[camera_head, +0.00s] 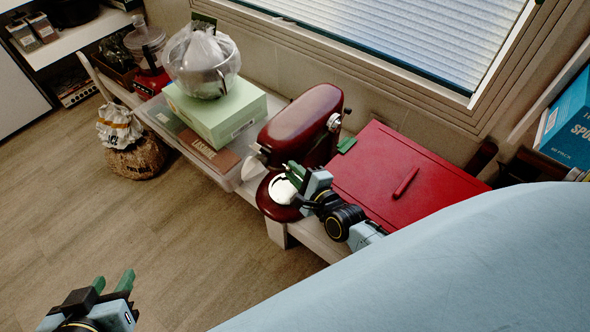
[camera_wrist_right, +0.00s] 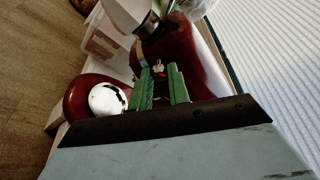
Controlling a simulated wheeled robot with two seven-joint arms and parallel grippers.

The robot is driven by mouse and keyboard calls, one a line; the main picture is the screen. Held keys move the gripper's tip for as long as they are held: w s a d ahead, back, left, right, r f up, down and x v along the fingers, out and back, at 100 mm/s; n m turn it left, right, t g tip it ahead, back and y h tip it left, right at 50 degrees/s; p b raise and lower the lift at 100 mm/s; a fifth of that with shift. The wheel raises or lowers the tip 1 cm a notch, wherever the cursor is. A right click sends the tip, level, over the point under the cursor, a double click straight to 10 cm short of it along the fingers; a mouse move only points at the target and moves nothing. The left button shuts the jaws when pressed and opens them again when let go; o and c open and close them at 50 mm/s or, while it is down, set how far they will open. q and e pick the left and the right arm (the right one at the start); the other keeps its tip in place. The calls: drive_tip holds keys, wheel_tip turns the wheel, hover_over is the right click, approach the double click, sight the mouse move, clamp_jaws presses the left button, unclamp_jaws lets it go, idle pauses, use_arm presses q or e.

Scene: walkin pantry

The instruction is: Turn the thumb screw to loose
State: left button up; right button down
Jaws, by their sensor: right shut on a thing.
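A dark red stand mixer (camera_head: 297,120) stands on the low white bench. It fills the upper middle of the right wrist view (camera_wrist_right: 200,55). My right gripper (camera_head: 288,170) is at the mixer's side, above its base. In the right wrist view its green fingers (camera_wrist_right: 160,72) are close together around a small dark and silvery part, seemingly the thumb screw (camera_wrist_right: 158,68). The fingers hide most of it, so I cannot tell how far it is turned. My left gripper (camera_head: 112,281) is open and empty over the floor, far from the mixer.
A red box (camera_head: 375,170) with a red pen-like item (camera_head: 405,183) lies right of the mixer. The window (camera_head: 400,30) is behind.

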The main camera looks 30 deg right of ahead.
drive_tip(key=shift+n+t, duration=0.3)
drive_tip(key=shift+n, duration=0.6)
use_arm(q)
drive_tip(key=shift+s+a+f+g, duration=0.15)
drive_tip(key=shift+s+f+g, duration=0.15)
use_arm(e)
drive_tip(key=shift+a+f+n+t, duration=0.15)
drive_tip(key=shift+n+t, duration=0.15)
drive_tip(key=shift+n, duration=0.6)
drive_tip(key=c, duration=1.3)
unclamp_jaws()
use_arm(q)
drive_tip(key=shift+r, duration=0.1)
